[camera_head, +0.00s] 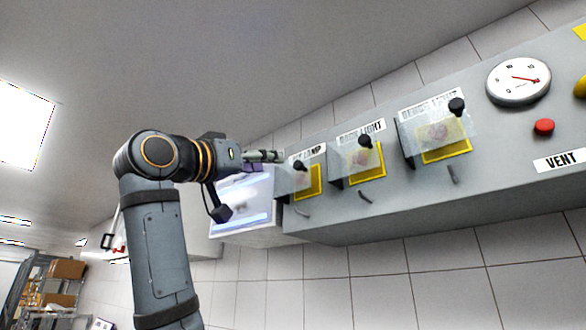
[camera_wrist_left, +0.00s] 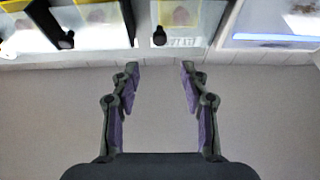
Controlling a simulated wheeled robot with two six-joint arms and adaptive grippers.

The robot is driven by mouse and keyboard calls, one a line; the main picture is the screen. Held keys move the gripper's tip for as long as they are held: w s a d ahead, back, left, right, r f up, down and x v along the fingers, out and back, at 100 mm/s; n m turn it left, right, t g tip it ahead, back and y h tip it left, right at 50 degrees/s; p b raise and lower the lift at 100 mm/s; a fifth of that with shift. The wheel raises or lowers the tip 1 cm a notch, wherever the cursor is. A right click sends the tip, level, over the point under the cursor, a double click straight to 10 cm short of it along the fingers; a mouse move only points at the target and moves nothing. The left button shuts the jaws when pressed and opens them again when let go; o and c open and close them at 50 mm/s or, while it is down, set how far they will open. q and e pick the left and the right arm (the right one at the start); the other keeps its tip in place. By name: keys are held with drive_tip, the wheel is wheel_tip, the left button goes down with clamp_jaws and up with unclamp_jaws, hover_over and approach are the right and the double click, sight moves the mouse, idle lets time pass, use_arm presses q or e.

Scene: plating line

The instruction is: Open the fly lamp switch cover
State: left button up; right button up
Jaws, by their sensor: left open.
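The fly lamp switch cover (camera_head: 288,183) is a clear box-like flap with a black knob (camera_head: 298,165), over a yellow-edged plate at the left end of the grey panel. Its label is partly hidden by my gripper. The cover looks closed. My left gripper (camera_head: 268,156) is just left of the knob, its fingers pointing toward the panel. In the left wrist view the gripper (camera_wrist_left: 160,75) is open and empty, purple pads facing each other. The fly lamp cover (camera_wrist_left: 190,14) and its knob (camera_wrist_left: 159,36) are beyond the fingertips, the knob in line with the gap. My right gripper is not in view.
Two similar covers, the middle one (camera_head: 350,166) and the right one (camera_head: 415,140), sit along the panel (camera_head: 400,205). A dial (camera_head: 518,80) and red button (camera_head: 544,126) are farther right. A lit screen (camera_head: 242,205) is below my left gripper.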

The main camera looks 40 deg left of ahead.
sight(296, 164)
use_arm(q)
drive_tip(key=p+x, duration=0.6)
drive_tip(key=x, duration=0.4)
drive_tip(key=shift+w, duration=0.2)
drive_tip(key=shift+w+f+p, duration=0.1)
drive_tip(key=shift+w+p, duration=0.25)
drive_tip(key=shift+w, duration=0.15)
drive_tip(key=shift+s, duration=0.2)
drive_tip(key=c, duration=0.4)
clamp_jaws()
